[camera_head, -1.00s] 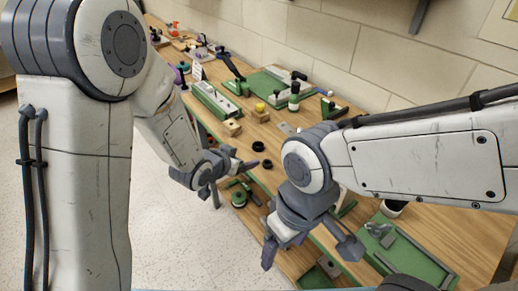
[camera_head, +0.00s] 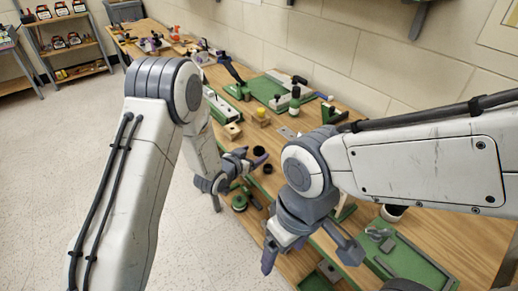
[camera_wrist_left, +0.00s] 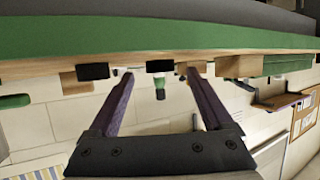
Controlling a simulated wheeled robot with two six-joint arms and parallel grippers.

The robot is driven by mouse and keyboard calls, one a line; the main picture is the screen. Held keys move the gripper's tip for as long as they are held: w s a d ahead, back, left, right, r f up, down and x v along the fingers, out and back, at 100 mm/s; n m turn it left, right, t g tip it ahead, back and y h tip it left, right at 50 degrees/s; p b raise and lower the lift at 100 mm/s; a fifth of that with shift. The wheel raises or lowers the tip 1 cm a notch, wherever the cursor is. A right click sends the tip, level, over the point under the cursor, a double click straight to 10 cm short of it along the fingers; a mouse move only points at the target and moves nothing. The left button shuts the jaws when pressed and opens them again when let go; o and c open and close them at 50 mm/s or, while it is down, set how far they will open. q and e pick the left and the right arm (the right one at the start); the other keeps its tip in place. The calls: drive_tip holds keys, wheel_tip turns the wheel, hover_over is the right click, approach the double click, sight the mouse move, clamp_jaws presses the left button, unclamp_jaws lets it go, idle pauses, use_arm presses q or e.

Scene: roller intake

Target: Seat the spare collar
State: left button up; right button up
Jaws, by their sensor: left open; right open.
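Two small black collars lie on the wooden bench near its front edge, one (camera_head: 259,150) farther and one (camera_head: 267,168) nearer. I cannot tell which is the spare one. My left gripper (camera_head: 254,159) is open beside them at the bench's front edge. In the left wrist view, which is upside down, its open fingers (camera_wrist_left: 159,76) point toward the bench. One black collar (camera_wrist_left: 160,66) shows between the fingertips, apart from both, and another (camera_wrist_left: 93,71) lies outside the left finger. My right gripper (camera_head: 310,258) is open and empty, low at the front of the bench.
A green board (camera_head: 262,88) with a dark-capped bottle (camera_head: 295,98) is farther back. A green tray (camera_head: 415,262) with grey parts lies at right.

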use_arm(q)
drive_tip(key=shift+x, duration=0.9)
drive_tip(key=shift+c, duration=0.3)
clamp_jaws()
drive_tip(key=shift+r, duration=0.1)
